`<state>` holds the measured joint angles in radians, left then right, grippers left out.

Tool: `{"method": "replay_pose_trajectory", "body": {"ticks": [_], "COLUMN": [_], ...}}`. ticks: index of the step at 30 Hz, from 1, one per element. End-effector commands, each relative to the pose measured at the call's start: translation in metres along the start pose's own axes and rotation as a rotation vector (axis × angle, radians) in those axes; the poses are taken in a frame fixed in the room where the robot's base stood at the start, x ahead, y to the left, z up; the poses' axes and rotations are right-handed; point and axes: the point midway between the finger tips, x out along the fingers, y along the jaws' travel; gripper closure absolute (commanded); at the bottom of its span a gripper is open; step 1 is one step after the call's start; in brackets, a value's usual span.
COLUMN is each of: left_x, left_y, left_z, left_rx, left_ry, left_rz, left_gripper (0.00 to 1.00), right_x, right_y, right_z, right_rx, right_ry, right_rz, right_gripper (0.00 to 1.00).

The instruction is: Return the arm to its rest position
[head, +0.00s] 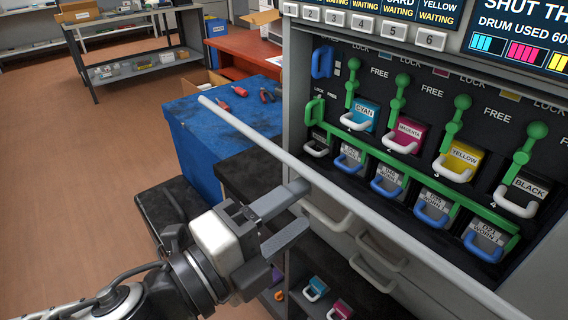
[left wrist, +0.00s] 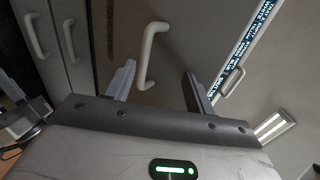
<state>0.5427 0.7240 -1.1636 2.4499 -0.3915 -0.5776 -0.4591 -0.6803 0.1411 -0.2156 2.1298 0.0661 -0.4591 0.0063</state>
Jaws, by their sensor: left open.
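My left gripper (head: 305,204) is open and empty in the head view, in front of the machine and left of its drawer handles. In the left wrist view its two fingers (left wrist: 158,72) are apart, with a pale handle (left wrist: 151,55) seen beyond them. My right gripper is not in view. In the machine, cyan (head: 362,115), magenta (head: 405,135), yellow (head: 460,160) and black (head: 524,192) cartridges sit in a row. Green levers (head: 397,98) stand above them.
A long pale bar (head: 300,168) crosses in front of the machine, close to my left gripper. A blue-topped bench (head: 228,115) with tools stands at left. Small cartridges (head: 315,289) lie low by the machine. Open floor (head: 60,180) lies at far left.

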Motion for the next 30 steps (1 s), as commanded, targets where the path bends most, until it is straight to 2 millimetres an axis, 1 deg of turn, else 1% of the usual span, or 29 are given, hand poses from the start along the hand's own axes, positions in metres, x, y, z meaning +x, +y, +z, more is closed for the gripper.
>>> {"method": "replay_pose_trajectory", "body": {"ticks": [5,8,11,13,17,20,21,23,24,26,27,30], "left_x": [0.001,0.004,0.006,0.006,-0.003,-0.024,-0.037,-0.061,-0.079,-0.103,-0.118,-0.147], "left_y": [0.003,0.011,0.026,0.040,0.077,0.124,0.146,0.179,0.201,0.227,0.241,0.266], "left_z": [0.000,0.004,0.013,0.021,0.041,0.059,0.065,0.071,0.073,0.073,0.072,0.068], "left_rx": [-0.043,-0.151,-0.325,-0.472,-0.770,-1.055,-1.168,-1.323,-1.415,-1.524,-1.580,-1.675], "left_ry": [-0.008,-0.035,-0.086,-0.136,-0.261,-0.411,-0.482,-0.593,-0.667,-0.764,-0.819,-0.923], "left_rz": [0.003,0.009,0.018,0.023,0.033,0.037,0.035,0.029,0.023,0.012,0.004,-0.012], "left_gripper": [0.45,0.45,0.45,0.45,0.45,0.45,0.45,0.45,0.45,0.45,0.45,0.45], "right_x": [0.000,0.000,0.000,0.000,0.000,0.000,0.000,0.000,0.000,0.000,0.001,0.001], "right_y": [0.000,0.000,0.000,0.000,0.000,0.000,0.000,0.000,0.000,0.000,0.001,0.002], "right_z": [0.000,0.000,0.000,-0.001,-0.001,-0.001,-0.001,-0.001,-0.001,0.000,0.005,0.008], "right_rx": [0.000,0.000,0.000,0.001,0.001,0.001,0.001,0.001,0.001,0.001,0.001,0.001], "right_ry": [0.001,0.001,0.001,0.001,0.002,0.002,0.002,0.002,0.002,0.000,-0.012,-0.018], "right_rz": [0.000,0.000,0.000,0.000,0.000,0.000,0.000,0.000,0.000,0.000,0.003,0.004], "right_gripper": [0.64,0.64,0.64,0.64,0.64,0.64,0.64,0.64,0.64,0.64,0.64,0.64]}}
